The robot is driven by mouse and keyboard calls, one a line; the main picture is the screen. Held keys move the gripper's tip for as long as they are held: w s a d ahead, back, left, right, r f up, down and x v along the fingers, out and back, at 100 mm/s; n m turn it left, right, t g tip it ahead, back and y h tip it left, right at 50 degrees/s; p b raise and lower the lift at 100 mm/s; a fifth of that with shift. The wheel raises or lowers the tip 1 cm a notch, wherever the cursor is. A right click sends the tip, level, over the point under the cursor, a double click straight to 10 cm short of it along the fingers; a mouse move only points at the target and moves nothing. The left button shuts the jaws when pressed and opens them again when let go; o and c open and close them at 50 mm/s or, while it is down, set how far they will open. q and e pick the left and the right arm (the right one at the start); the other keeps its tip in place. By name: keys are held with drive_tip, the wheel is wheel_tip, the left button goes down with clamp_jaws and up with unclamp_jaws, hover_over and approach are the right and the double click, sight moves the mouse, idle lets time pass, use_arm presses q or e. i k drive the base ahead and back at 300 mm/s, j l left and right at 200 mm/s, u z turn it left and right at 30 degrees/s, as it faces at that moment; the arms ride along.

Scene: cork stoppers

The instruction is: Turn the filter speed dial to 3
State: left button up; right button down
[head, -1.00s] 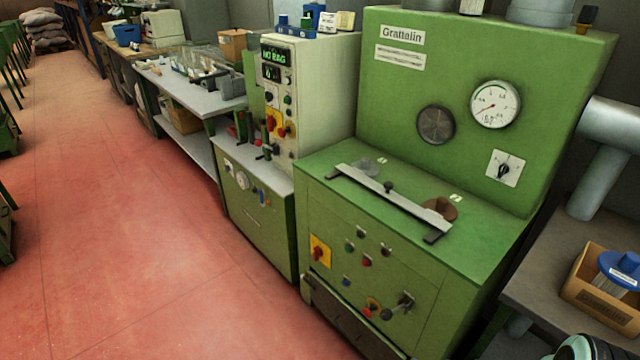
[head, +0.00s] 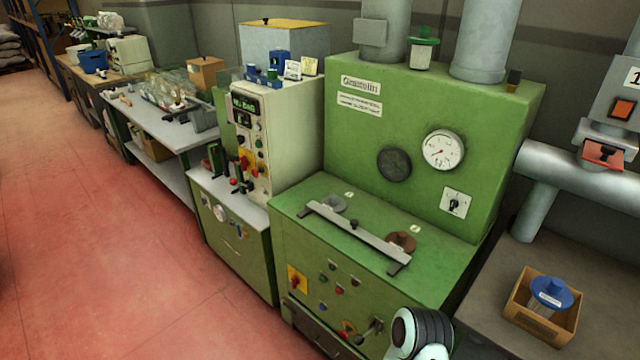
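A small black knob on a white square plate (head: 455,203) is on the upright front of the green Grattelin machine (head: 360,125), at its right. Its markings are too small to read, and I cannot tell if it is the filter speed dial or what number it points to. A round white gauge (head: 443,149) is above it. Part of my own arm shows at the bottom edge. Neither of my grippers is in view.
A grey bar (head: 357,236) lies across the green machine's ledge. A cream control cabinet (head: 267,141) stands to the left. On the right, a cardboard box with a blue-lidded container (head: 550,294) sits on a grey table, below a thick pipe (head: 580,172). Red floor is open at left.

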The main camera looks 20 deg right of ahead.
sight(454, 203)
drive_tip(key=l+z, duration=0.1)
drive_tip(key=z, duration=0.3)
drive_tip(key=l+z, duration=0.1)
drive_tip(key=z, duration=0.7)
drive_tip(key=i+l, duration=0.05)
